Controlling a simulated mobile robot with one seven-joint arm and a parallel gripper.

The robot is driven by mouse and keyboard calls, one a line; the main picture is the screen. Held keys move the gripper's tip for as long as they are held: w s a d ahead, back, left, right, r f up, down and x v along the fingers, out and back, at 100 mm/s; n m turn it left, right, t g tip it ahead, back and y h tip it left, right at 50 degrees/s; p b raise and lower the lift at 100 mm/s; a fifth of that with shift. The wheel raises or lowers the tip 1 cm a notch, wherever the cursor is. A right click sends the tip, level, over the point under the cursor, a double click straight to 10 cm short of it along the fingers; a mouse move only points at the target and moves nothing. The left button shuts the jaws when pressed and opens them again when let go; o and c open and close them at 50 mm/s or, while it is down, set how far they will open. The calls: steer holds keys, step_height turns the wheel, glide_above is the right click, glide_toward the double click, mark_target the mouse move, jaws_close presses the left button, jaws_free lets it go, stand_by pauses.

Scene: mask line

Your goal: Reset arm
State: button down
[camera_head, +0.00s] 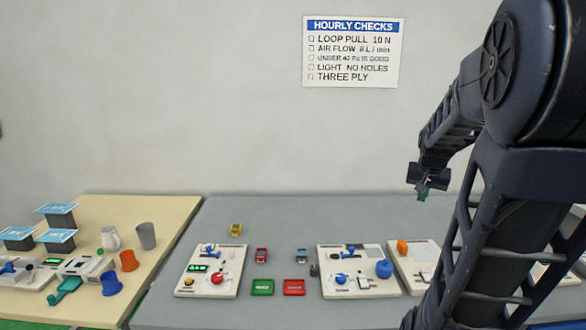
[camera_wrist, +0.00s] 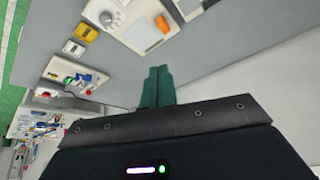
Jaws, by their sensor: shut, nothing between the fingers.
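My gripper (camera_head: 422,190) hangs in the air above the back right part of the grey table in the head view, in front of the pale wall. My dark arm fills the right side of that view and hides part of the table. In the wrist view the green fingers (camera_wrist: 157,88) are together, with nothing seen between them. The gripper is apart from everything on the table.
The grey table (camera_head: 290,211) carries several white test panels, including one with a blue knob (camera_head: 384,268). Green (camera_head: 262,287) and red (camera_head: 294,287) trays lie between panels. A wooden table (camera_head: 90,208) with cups stands left. A checklist sign (camera_head: 353,52) hangs on the wall.

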steer(key=s+a+r+n+y, duration=0.1)
steer(key=s+a+n, duration=0.4)
steer(key=s+a, duration=0.5)
steer(key=s+r, duration=0.1)
steer(key=s, duration=0.2)
steer(key=shift+s+a+y, duration=0.15)
steer(key=shift+a+y, duration=0.15)
